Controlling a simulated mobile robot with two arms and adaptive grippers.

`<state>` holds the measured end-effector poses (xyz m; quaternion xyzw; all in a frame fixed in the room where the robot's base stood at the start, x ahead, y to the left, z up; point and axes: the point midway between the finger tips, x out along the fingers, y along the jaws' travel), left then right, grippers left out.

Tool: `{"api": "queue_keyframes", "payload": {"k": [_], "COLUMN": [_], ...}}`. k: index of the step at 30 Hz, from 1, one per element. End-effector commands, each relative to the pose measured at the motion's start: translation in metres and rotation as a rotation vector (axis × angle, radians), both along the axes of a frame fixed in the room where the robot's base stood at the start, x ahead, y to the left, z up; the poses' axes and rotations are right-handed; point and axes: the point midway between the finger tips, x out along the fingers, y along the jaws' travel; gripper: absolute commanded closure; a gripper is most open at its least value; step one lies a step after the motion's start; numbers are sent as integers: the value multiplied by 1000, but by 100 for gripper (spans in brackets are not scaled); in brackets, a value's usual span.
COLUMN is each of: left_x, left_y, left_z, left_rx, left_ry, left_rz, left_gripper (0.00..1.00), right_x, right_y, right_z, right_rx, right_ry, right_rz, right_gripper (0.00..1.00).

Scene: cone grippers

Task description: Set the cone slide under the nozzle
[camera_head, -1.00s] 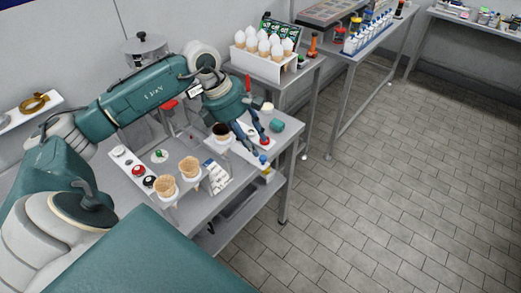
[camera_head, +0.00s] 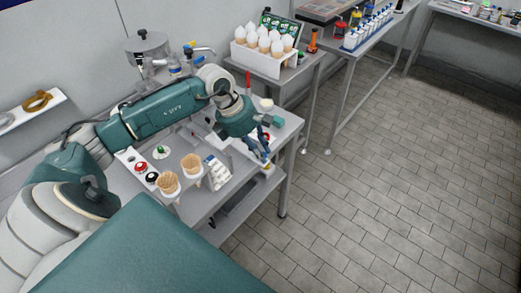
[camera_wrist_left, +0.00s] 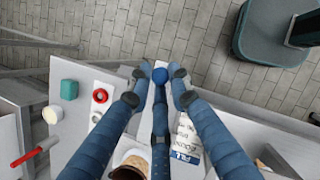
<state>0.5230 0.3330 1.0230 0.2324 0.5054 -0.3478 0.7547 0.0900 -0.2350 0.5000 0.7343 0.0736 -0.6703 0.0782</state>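A small blue ball (camera_wrist_left: 160,75), which looks like the cone slide's knob, shows in the left wrist view. My left gripper (camera_wrist_left: 160,82) has its fingertips on both sides of this ball, with narrow gaps beside it and the third finger just behind it. In the head view, my left gripper (camera_head: 264,158) is low at the table's front edge, and its fingers hide the knob. A cone with a dark filling (camera_wrist_left: 130,168) shows partly beneath the fingers in the wrist view. The nozzle cannot be made out clearly. My right gripper is not in view.
A white rack of filled cones (camera_head: 265,57) stands behind. The floor at right is clear.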

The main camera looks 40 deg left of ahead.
Motion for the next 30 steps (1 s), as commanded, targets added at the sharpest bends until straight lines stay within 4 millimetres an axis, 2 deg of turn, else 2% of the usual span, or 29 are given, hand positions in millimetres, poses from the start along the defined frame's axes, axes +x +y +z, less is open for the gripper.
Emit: {"api": "queue_keyframes", "payload": {"k": [5, 8, 12, 16, 20, 27, 28, 30], "left_x": [1, 3, 7, 8, 8, 8, 8, 8], "left_y": [4, 21, 53, 75, 82, 82, 81, 81], "left_z": [-1, -5, -5, -1, 2, 3, 3, 3], "left_rx": [-1, 3, 3, 2, 0, -1, -1, -1], "left_ry": [-2, -3, -7, -8, -8, -8, -8, -8], "left_rz": [0, 4, 5, 4, 1, 0, 0, 0], "left_gripper": [100, 100, 100, 100, 100, 100, 80, 66], "right_x": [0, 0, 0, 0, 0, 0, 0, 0], "right_y": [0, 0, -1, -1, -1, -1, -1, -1], "right_z": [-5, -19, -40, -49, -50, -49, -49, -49], "right_rx": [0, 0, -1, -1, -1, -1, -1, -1], "right_ry": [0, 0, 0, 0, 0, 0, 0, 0], "right_rz": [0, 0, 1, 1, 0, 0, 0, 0], "right_gripper": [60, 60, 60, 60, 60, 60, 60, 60]}}
